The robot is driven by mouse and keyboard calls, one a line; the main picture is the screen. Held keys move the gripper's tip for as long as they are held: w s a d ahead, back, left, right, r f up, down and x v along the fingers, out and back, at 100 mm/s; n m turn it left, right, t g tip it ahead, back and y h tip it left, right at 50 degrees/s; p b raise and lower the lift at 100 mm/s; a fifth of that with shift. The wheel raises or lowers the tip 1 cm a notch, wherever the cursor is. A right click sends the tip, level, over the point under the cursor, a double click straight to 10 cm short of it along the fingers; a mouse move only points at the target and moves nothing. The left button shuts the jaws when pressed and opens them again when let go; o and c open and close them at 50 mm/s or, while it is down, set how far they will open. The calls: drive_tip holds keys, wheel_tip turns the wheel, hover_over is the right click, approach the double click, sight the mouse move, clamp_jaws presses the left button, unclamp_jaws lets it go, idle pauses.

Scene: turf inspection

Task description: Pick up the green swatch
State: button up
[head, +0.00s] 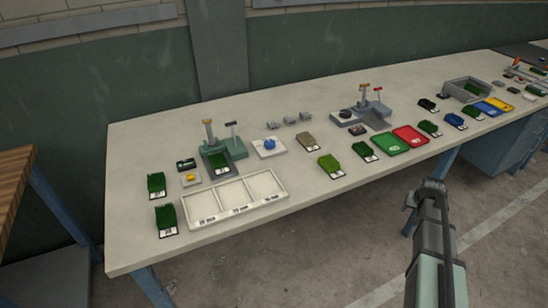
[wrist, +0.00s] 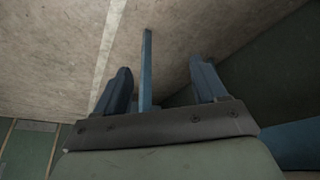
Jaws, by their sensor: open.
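Several green turf swatches with white labels lie on the long table; the frames do not single one out. Two lie at the left end, a rear swatch (head: 156,183) and a front swatch (head: 166,216). A lighter green swatch (head: 329,164) lies near the middle front edge, with a darker green swatch (head: 364,150) right of it. Another green swatch (head: 430,127) lies right of the red tray. One swatch (head: 217,161) sits on a grey stand. My gripper (head: 433,184) is off the table's front edge, apart from every swatch. In the wrist view my gripper (wrist: 162,85) is open and empty over the floor.
A white three-compartment tray (head: 252,211) lies at front left. A green tray (head: 375,141), a red tray (head: 410,136), a blue tray (head: 488,109) and a yellow tray (head: 501,103) lie rightward. Test stands (head: 373,110) rise behind. A blue table leg (wrist: 146,65) shows in the wrist view.

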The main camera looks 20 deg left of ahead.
drive_tip(key=w+r+t, duration=0.1)
drive_tip(key=w+r, duration=0.4)
drive_tip(key=r, duration=0.4)
drive_tip(key=w+r+t, duration=0.2)
drive_tip(key=w+r, duration=0.3)
drive_tip(key=r, duration=0.3)
drive_tip(key=w+a+r+n+y, duration=0.1)
drive_tip(key=w+a+r+n, duration=0.1)
drive_tip(key=a+r, duration=0.9)
drive_tip(key=w+a+r+n+y, duration=0.15)
drive_tip(key=a+r, duration=0.55)
drive_tip(key=a, duration=0.8)
drive_tip(key=n+g+h, duration=0.2)
drive_tip(key=n+g, duration=0.5)
drive_tip(key=g, duration=0.1)
hover_over(218, 159)
drive_tip(key=shift+m, duration=0.25)
drive_tip(key=f, duration=1.2)
drive_tip(key=shift+s+f, duration=0.1)
drive_tip(key=shift+s, duration=0.1)
drive_tip(key=shift+w+f, duration=0.15)
drive_tip(key=shift+f, duration=1.25)
drive_tip(key=shift+w+f, duration=0.15)
drive_tip(key=shift+f, duration=1.2)
drive_tip(key=c, duration=0.9)
